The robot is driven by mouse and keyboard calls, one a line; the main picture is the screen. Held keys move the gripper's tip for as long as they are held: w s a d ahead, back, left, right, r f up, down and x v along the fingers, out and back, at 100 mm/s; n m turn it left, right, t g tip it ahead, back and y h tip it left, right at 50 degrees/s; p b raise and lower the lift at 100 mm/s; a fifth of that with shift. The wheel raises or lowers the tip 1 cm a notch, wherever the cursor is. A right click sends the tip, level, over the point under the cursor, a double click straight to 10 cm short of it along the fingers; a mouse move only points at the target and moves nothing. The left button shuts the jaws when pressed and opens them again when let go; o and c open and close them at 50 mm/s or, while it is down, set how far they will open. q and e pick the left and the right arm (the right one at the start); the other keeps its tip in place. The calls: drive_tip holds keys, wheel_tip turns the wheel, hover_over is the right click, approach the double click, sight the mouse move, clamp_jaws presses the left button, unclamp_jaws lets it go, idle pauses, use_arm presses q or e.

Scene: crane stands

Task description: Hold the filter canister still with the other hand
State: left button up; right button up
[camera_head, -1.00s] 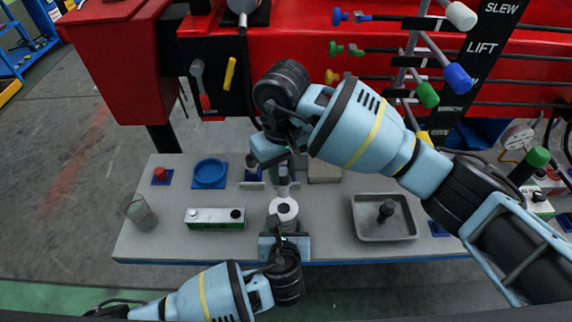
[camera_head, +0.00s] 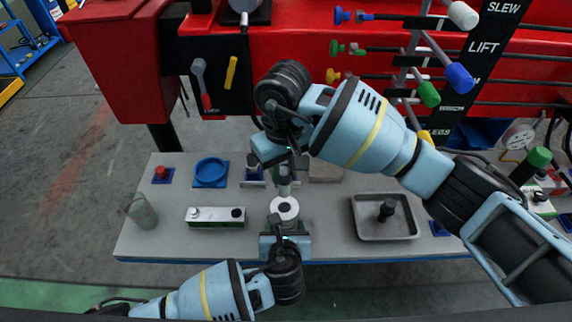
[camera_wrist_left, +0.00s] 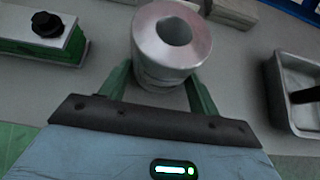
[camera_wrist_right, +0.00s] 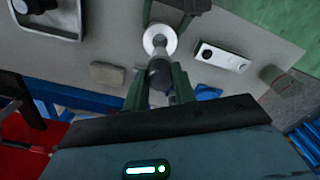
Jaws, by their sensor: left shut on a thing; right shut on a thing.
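The filter canister (camera_head: 284,209) is a pale metal cylinder with a dark round opening in its top. It stands upright near the front edge of the table. My left gripper (camera_head: 284,235) is shut on its lower part from the front; the green fingers flank the canister (camera_wrist_left: 172,50) in the left wrist view. My right gripper (camera_head: 283,166) is shut on a slim grey cylindrical part (camera_head: 284,187) behind and above the canister. In the right wrist view this part (camera_wrist_right: 160,76) points toward the canister (camera_wrist_right: 160,40). Nothing sits in the opening in the left wrist view.
A green-and-white box (camera_head: 215,217) and a clear cup (camera_head: 141,212) stand to the left. A blue round dish (camera_head: 210,172) is behind them. A grey tray (camera_head: 362,228) holding a dark part (camera_head: 386,210) lies to the right. Red machinery with levers (camera_head: 428,94) is at the back.

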sight(284, 185)
drive_tip(key=shift+f, duration=2.3)
clamp_jaws()
drive_tip(key=shift+f, duration=3)
drive_tip(key=o, duration=1.1)
unclamp_jaws()
drive_tip(key=shift+r, duration=2.5)
drive_tip(key=shift+r, duration=0.1)
wheel_tip(284, 185, up, 12)
drive_tip(key=shift+f, duration=0.1)
